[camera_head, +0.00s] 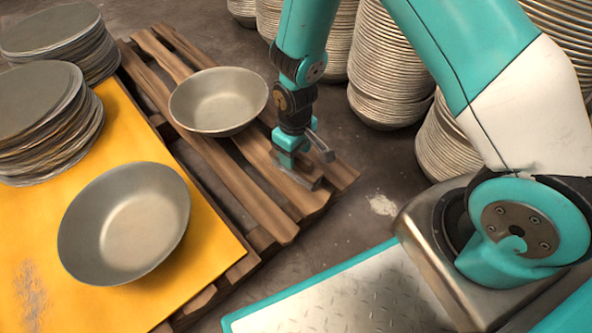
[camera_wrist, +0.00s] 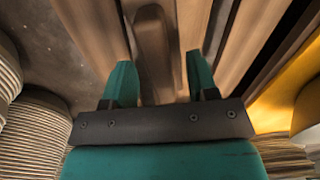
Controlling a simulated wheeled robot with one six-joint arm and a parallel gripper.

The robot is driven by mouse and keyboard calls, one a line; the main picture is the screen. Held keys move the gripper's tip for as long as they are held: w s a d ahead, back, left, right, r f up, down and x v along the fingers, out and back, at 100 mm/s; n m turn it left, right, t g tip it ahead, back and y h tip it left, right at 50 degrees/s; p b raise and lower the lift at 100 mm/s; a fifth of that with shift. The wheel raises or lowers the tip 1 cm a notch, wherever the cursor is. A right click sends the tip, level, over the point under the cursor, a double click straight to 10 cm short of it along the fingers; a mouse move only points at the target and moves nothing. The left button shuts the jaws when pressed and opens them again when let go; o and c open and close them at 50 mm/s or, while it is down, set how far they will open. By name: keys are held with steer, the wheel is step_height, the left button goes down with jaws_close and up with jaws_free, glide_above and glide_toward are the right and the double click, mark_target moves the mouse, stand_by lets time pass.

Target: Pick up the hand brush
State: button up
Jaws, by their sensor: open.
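The hand brush (camera_wrist: 152,40) shows in the wrist view as a brown wooden piece with a rounded end. It lies along the pallet boards, between the two teal fingers of my gripper (camera_wrist: 160,75). The fingers are apart, with a gap visible on each side of the brush. In the head view my gripper (camera_head: 289,158) points down, low over the near right end of the pallet. There the brush is largely hidden by the gripper, and its bristles cannot be made out.
The wooden pallet (camera_head: 228,170) carries a metal bowl (camera_head: 218,100) left of my gripper. Another bowl (camera_head: 125,222) sits on the yellow board (camera_head: 215,245). Stacked metal plates (camera_head: 45,120) stand at left, and tall bowl stacks (camera_head: 388,70) behind right. Some floor right of the pallet is clear.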

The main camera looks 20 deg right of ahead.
steer(key=shift+f, duration=0.8)
steer(key=shift+r, duration=0.1)
steer(key=c, duration=0.6)
steer(key=shift+c, duration=0.2)
step_height(320, 180, up, 20)
steer(key=p, duration=1.2)
